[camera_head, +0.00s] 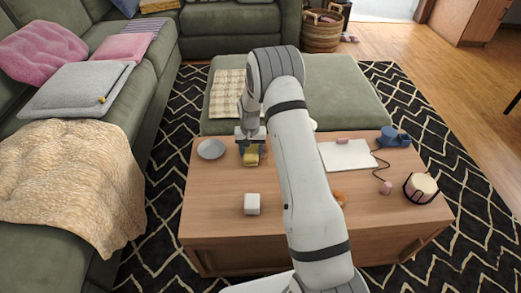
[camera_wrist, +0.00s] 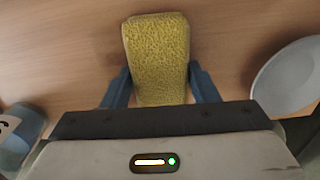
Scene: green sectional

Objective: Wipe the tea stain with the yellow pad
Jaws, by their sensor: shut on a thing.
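The yellow pad (camera_wrist: 157,50) is held between the two blue fingers of my gripper (camera_wrist: 161,86) in the wrist view. In the head view the pad (camera_head: 251,159) shows below my gripper (camera_head: 250,146), over the back left part of the wooden coffee table (camera_head: 222,228). The pad is at or just above the table top; I cannot tell whether it touches. I see no tea stain in either view; my arm and the pad hide part of the table.
A pale round plate (camera_head: 211,149) lies left of my gripper. A white cube (camera_head: 252,204) stands nearer the front. A green ottoman (camera_head: 345,100) stands behind.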

